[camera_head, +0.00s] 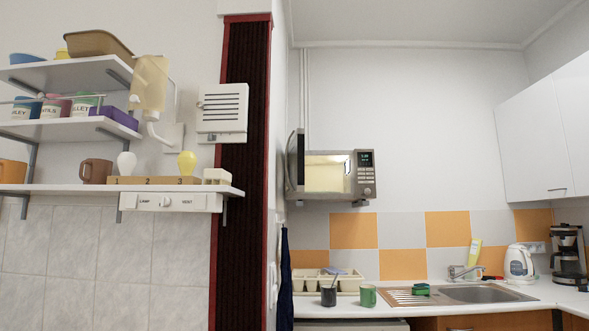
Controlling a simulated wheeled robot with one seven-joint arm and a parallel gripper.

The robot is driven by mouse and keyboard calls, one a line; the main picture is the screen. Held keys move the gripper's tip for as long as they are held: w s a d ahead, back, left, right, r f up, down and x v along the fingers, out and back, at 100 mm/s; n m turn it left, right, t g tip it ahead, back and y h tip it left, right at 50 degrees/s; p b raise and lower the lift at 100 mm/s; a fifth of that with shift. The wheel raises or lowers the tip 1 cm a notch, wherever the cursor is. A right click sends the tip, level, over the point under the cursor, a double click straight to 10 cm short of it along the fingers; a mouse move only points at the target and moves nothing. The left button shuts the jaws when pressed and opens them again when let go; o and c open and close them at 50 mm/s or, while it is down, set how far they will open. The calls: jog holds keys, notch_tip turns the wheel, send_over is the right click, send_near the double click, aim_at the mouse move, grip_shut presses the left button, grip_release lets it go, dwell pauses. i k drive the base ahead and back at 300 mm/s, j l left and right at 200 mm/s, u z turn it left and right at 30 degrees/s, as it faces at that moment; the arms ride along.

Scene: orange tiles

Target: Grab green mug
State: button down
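A green mug (368,296) stands upright on the white counter (340,309), left of the sink's drainboard. A dark mug (328,296) stands a little to its left, apart from it. My gripper is not in view, so its state does not show.
A cream dish rack (345,279) sits behind the mugs. A steel sink (485,294) with a green sponge (421,289), a kettle (519,263) and a coffee maker (567,255) are to the right. A microwave (330,176) hangs above. Loaded wall shelves (75,130) are at the left.

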aim_at(367, 293)
jog(key=k+j, duration=0.2)
jog(key=j, duration=0.15)
jog(key=k+j, duration=0.15)
jog(key=j, duration=0.2)
jog(key=k+j, duration=0.2)
jog(key=j, duration=0.15)
jog(key=k+j, duration=0.2)
jog(key=j, duration=0.15)
jog(key=i+l+u, duration=0.1)
jog(key=u, duration=0.15)
jog(key=l+u, duration=0.3)
jog(key=i+l+u, duration=0.15)
jog(key=l, duration=0.35)
jog(key=i+l+u, duration=0.15)
jog(key=l, duration=0.35)
jog(key=l+u, duration=0.15)
jog(key=l, duration=0.35)
jog(key=i+l+u, duration=0.1)
jog(key=l, duration=0.45)
